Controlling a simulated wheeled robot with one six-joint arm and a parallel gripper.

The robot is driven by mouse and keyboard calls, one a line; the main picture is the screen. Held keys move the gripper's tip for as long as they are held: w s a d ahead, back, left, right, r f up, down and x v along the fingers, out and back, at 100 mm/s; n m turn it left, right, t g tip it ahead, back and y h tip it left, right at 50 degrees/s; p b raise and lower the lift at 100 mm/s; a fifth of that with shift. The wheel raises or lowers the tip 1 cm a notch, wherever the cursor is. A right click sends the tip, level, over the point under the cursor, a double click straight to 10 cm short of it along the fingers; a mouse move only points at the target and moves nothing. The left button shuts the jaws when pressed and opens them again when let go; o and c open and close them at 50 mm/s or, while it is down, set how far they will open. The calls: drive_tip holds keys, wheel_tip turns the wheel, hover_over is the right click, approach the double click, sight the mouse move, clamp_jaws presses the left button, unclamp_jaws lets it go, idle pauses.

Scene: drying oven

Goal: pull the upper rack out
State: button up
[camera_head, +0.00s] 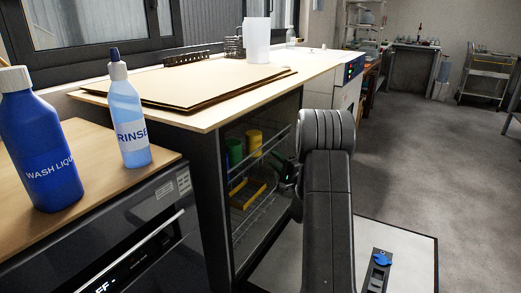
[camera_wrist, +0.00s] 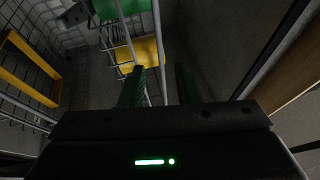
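The upper rack (camera_head: 262,154) is a wire rack inside the open cabinet under the bench. It carries a green container (camera_head: 234,152) and a yellow container (camera_head: 254,142). My gripper (camera_head: 284,172) is at the rack's right front side, partly hidden by my arm. In the wrist view, the two green-padded fingers (camera_wrist: 160,86) stand apart. Thin metal bars of the rack (camera_wrist: 158,40) run down between them, nearer the left finger. I cannot tell whether a finger touches a bar. The yellow container (camera_wrist: 140,52) and green container (camera_wrist: 122,8) show beyond the fingertips.
A lower wire rack holds a yellow tray (camera_head: 247,193). The cabinet's side wall (camera_wrist: 225,50) is close on the right in the wrist view. The bench top (camera_head: 300,73) overhangs the cabinet. Bottles (camera_head: 126,115) stand on the left counter. Open floor (camera_head: 430,160) lies to the right.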

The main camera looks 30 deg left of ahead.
sight(261, 147)
drive_tip(key=b+x, duration=0.2)
drive_tip(key=x, duration=0.7)
drive_tip(key=shift+w+a+r, duration=0.1)
drive_tip(key=shift+a, duration=0.05)
drive_tip(key=shift+c, duration=0.4)
clamp_jaws()
